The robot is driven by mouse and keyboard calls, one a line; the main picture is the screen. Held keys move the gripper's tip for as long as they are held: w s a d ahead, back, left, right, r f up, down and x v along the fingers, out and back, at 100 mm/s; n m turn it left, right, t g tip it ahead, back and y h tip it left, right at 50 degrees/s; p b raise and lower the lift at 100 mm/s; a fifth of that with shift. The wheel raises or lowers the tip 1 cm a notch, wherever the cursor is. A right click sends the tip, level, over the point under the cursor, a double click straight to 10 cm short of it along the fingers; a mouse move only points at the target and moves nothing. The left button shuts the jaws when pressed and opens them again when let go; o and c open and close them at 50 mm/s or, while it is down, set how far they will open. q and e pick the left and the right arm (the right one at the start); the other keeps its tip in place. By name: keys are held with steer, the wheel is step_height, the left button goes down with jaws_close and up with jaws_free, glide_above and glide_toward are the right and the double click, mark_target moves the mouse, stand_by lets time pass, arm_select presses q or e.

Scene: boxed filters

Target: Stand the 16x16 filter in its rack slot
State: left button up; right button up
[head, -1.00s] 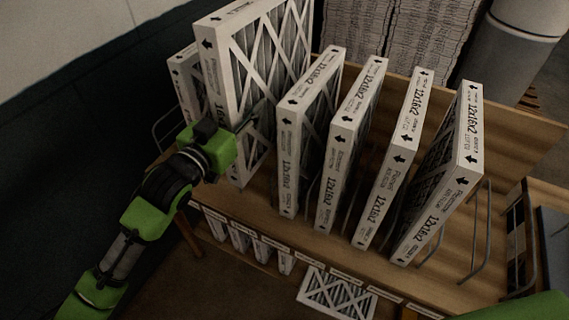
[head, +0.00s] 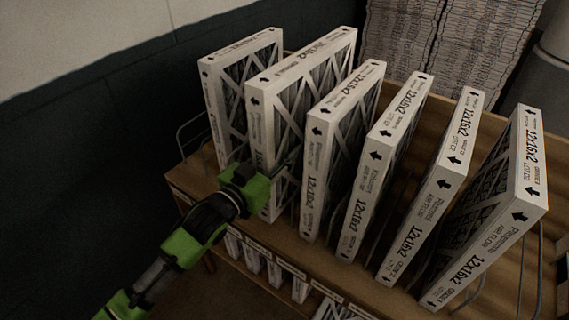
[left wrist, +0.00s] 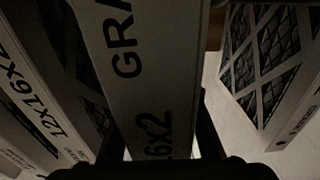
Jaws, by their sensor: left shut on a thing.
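The 16x16 filter (head: 257,135), a white-framed panel with dark pleats and a white lattice, stands upright in the rack row, second from the left. My left gripper (head: 272,180) is shut on its near edge, low down. In the left wrist view the filter's printed edge (left wrist: 150,60) runs down between my dark fingers. The rack (head: 190,188) is a wooden shelf with grey wire dividers. My right gripper is not in view.
A similar filter (head: 212,105) stands just left of the held one. Several 12x16x2 filters stand to its right, the nearest (head: 314,170) close by, the rightmost (head: 510,215) leaning. Smaller filters (head: 275,275) sit on a lower shelf. Stacked sheets (head: 440,45) stand behind.

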arm_select(q)
steer(key=shift+f, duration=1.85)
steer(key=o, duration=1.3)
steer(key=shift+c, duration=0.2)
steer(key=p+v, duration=0.5)
steer(key=v, duration=0.7)
